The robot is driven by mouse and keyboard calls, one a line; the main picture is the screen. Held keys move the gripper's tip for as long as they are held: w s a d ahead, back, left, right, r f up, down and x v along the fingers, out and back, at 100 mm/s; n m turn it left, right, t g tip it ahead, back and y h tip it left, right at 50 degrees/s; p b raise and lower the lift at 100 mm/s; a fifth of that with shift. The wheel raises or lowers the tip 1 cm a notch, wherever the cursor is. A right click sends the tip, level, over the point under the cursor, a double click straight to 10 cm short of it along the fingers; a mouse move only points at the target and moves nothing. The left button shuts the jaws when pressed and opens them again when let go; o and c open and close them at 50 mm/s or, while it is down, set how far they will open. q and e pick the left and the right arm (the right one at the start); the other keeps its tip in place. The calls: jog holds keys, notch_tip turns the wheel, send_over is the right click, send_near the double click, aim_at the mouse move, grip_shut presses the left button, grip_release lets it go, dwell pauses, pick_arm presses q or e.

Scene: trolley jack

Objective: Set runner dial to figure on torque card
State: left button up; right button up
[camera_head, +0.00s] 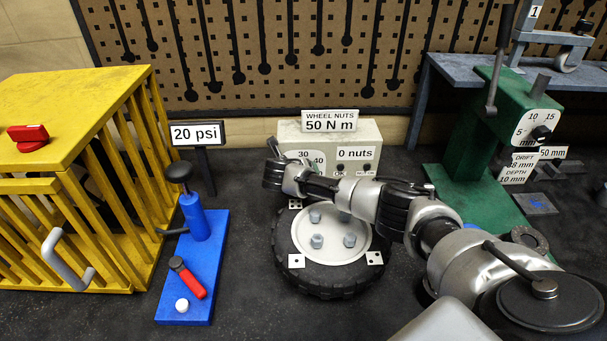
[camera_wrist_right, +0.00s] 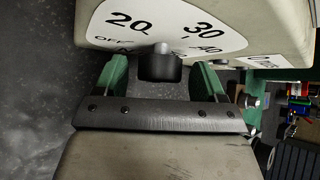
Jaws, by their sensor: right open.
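The torque card (camera_head: 330,121) reads "WHEEL NUTS 50 N m" and stands on top of the cream runner box (camera_head: 371,133). The runner dial's white face (camera_head: 305,156) is partly hidden by my right arm; 30 and 40 show. In the right wrist view, the dial face (camera_wrist_right: 172,20) shows OFF, 20, 30 and 40, and the dark knob (camera_wrist_right: 160,66) has a grey piece on top. My right gripper (camera_wrist_right: 162,76) is open, its green fingers on either side of the knob, with gaps visible. I cannot tell the dial's setting. My left gripper is out of view.
A wheel (camera_head: 332,279) with several nuts lies below my right arm. A "0 nuts" sign (camera_head: 355,153) is on the box. A blue pump stand (camera_head: 202,262) and a yellow cage (camera_head: 80,110) are left; a green press (camera_head: 456,174) is right.

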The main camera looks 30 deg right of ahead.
jog(key=shift+w+d+f, duration=0.1)
jog(key=shift+d+f, duration=0.15)
jog(key=c, duration=0.9)
jog(key=shift+r+m+y+p, duration=0.2)
jog(key=shift+m+y+p, duration=0.15)
jog(key=shift+p, duration=0.55)
jog(key=shift+m+t+y+p, duration=0.45)
jog(key=shift+t+y+p, duration=0.25)
jog(key=shift+p, duration=0.25)
jog(key=shift+y+p, duration=0.4)
jog(key=shift+y, duration=0.25)
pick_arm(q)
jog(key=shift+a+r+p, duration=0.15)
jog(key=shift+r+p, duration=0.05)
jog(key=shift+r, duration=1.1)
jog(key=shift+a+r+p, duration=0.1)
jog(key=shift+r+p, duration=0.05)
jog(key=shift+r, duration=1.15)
pick_arm(e)
jog(key=shift+f+m+t+y, duration=0.15)
jog(key=shift+m+t+y, duration=0.45)
jog(key=shift+m+y, duration=0.1)
